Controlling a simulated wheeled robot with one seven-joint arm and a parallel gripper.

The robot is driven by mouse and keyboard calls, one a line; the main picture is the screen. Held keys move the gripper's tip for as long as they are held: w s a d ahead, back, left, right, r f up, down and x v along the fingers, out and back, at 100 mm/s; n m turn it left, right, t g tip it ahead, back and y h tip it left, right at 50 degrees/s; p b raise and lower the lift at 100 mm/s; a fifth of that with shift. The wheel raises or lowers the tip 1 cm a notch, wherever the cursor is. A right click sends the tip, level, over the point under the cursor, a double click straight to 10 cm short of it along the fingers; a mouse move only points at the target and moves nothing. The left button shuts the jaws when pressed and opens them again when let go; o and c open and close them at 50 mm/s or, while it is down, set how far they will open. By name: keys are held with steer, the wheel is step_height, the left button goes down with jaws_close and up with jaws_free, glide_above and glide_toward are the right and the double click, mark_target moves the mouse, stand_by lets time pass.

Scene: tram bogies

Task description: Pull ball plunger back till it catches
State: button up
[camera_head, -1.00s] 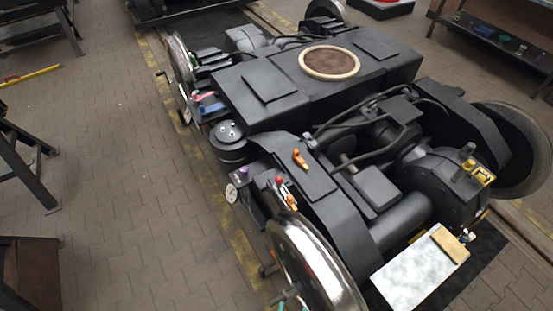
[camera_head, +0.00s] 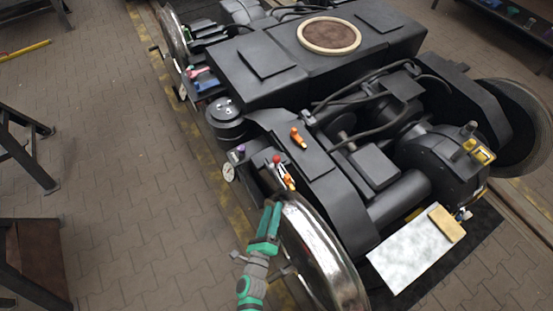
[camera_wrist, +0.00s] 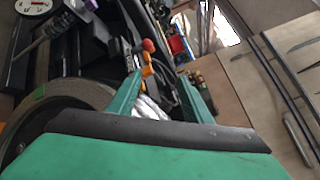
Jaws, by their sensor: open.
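Two ball-ended knobs show on the near side of the bogie, and I cannot tell which is the ball plunger. A red ball knob (camera_head: 276,158) stands above an orange handle (camera_head: 288,182); a purple ball knob (camera_head: 240,149) is further left. My gripper (camera_head: 272,203) is open and apart from both knobs, just below the orange handle in the head view. In the wrist view the red knob shows beyond my open fingers (camera_wrist: 164,75).
A shiny wheel (camera_head: 322,250) stands right beside my gripper. A white dial (camera_head: 228,172) sits near the purple knob. Another orange handle (camera_head: 297,137) is on the black frame. A light plate (camera_head: 412,252) lies at the right.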

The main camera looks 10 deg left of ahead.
mark_target(275, 163)
steer(key=w+a+f+m, duration=0.1)
steer(key=w+m, duration=0.2)
steer(key=w, duration=0.4)
steer(key=w+a+m, duration=0.2)
steer(key=w+m, duration=0.1)
steer(key=w, duration=0.5)
steer(key=w+a+f+m, duration=0.1)
steer(key=w+m, duration=0.2)
steer(key=w, duration=0.5)
steer(key=shift+w+a+f, duration=0.15)
steer(key=shift+w+f, duration=0.05)
steer(key=shift+f, duration=0.15)
